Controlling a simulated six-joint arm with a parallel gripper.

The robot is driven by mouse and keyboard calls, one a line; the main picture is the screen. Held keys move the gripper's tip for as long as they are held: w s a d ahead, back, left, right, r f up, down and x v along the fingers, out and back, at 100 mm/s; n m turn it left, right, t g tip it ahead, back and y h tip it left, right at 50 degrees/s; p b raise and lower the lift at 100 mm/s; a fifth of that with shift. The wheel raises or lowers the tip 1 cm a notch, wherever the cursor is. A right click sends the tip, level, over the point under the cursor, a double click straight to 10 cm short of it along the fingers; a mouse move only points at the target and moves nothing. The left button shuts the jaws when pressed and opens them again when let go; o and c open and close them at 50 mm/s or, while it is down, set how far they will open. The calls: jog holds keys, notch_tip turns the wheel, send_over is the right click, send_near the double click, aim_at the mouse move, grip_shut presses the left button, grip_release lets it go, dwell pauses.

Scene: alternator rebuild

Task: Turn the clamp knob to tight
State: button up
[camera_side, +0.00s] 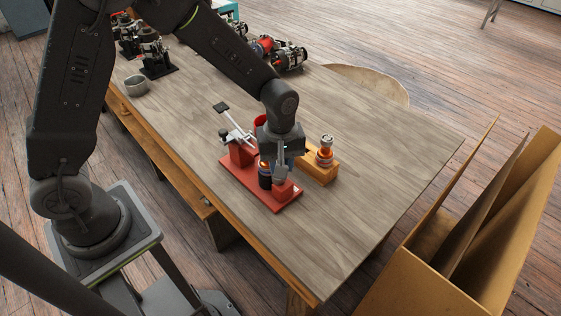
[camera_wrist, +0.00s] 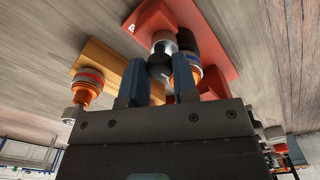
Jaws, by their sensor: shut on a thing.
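The red clamp fixture (camera_side: 235,178) lies on the wooden table, and its red base (camera_wrist: 218,75) shows upside down at the top of the wrist view. The clamp knob (camera_wrist: 159,67) is a dark rounded knob on a silver collar, seen between my fingers. My gripper (camera_wrist: 160,75) reaches down over the near right end of the fixture and is shut on the knob; in the side view my gripper (camera_side: 282,174) hides the knob. An orange and black cylindrical part (camera_side: 265,178) stands on the fixture, close beside my fingers. I cannot tell how tight the knob is.
An orange block (camera_side: 321,171) holding an orange and silver part (camera_side: 325,150) stands just right of the fixture. A lever clamp (camera_side: 234,122) rises on its left. A grey bowl (camera_side: 136,85) and alternator parts (camera_side: 290,56) stand farther back. The table's right side is clear.

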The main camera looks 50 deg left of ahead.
jog(key=o, duration=0.9)
jog(key=shift+o, duration=0.2)
notch_tip(320, 180, up, 14)
